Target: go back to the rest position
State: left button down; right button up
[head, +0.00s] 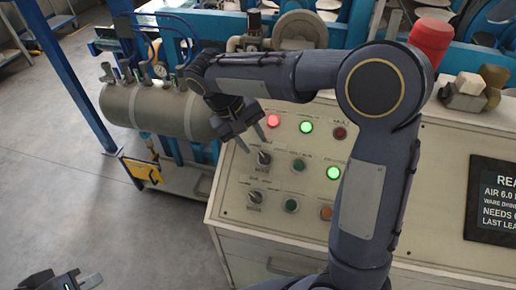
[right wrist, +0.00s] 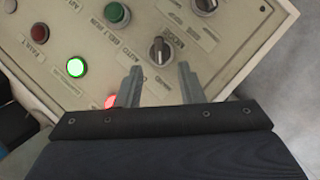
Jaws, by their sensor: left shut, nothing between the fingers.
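My right gripper (head: 252,140) is in front of the sloped control panel (head: 232,205), near its upper left selector knob (head: 264,158). In the right wrist view its two fingers (right wrist: 160,88) are apart with nothing between them. The black selector knob (right wrist: 159,48) shows beyond the fingertips, and I cannot tell how close it is. My left gripper (head: 78,281) is only partly in view at the bottom left corner, over the floor. It is shut and empty.
The panel has lit green lamps (head: 306,127), a lit red lamp (head: 273,120) and a second selector (head: 256,196). A black screen (head: 495,200) is at the right. A metal tank (head: 160,108) stands behind at the left. The grey floor (head: 65,190) at the left is clear.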

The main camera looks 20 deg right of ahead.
jog(key=shift+v, duration=0.95)
jog(key=s+d+r+t+y, duration=0.1)
jog(key=s+d+y, duration=0.35)
jog(key=s, duration=0.45)
jog(key=s+f+m+t+y, duration=0.1)
jog(key=s+t+y, duration=0.1)
jog(key=s, duration=0.3)
jog(key=s+f+m+t+y, duration=0.1)
jog(key=s+f+t, duration=0.1)
jog(key=s, duration=0.4)
jog(key=shift+s+a+t+y, duration=0.35)
jog(key=shift+a+t, duration=0.15)
jog(key=shift+t, duration=0.4)
jog(key=shift+w+f, duration=0.1)
